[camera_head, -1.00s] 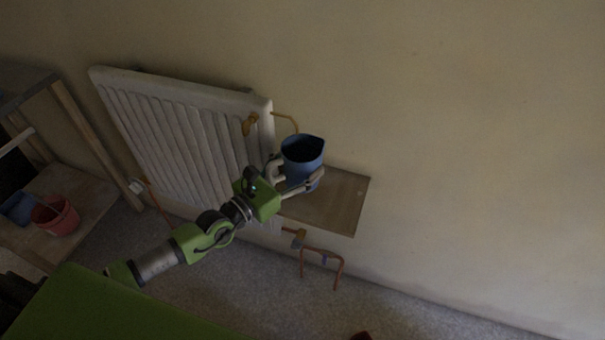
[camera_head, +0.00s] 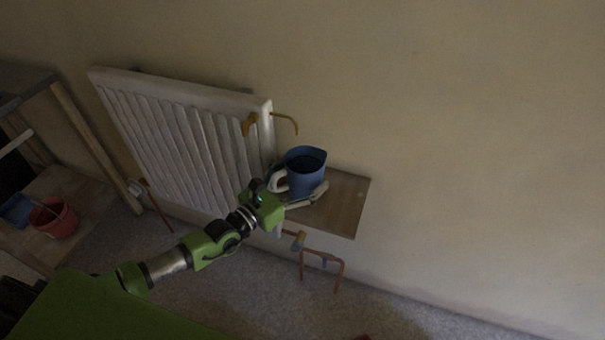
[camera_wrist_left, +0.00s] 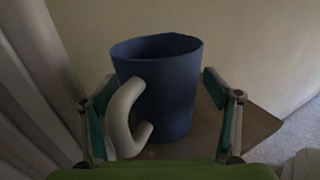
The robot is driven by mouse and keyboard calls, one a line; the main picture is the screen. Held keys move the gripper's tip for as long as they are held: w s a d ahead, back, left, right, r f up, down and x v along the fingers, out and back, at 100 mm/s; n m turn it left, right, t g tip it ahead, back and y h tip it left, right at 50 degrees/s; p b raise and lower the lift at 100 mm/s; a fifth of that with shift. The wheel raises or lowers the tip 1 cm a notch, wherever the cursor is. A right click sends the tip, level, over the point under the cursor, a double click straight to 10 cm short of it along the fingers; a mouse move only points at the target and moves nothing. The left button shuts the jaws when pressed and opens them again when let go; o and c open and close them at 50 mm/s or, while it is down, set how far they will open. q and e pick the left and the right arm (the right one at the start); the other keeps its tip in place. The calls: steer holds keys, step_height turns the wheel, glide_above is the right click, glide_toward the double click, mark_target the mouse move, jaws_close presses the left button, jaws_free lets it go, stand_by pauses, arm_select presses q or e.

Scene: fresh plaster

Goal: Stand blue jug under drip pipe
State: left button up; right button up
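The blue jug (camera_head: 305,170) is upright over the wooden shelf (camera_head: 346,205), its pale handle toward my left gripper. Whether its base touches the shelf is hidden. My left gripper (camera_head: 297,190) has one finger on each side of the jug. The thin yellowish drip pipe (camera_head: 285,116) bends down just above the jug's mouth. My right gripper is not in view.
A white radiator (camera_head: 170,135) stands on the wall close left of the shelf. Copper pipes (camera_head: 322,256) run below the shelf. A wooden rack (camera_head: 85,125) with a red bucket (camera_head: 55,218) is at the left. The wall right of the shelf is clear.

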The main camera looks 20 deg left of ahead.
arm_select(q)
steer(key=shift+r, duration=0.1)
steer(key=shift+r, duration=0.15)
steer(key=p+v, duration=0.1)
steer(key=v, duration=1.1)
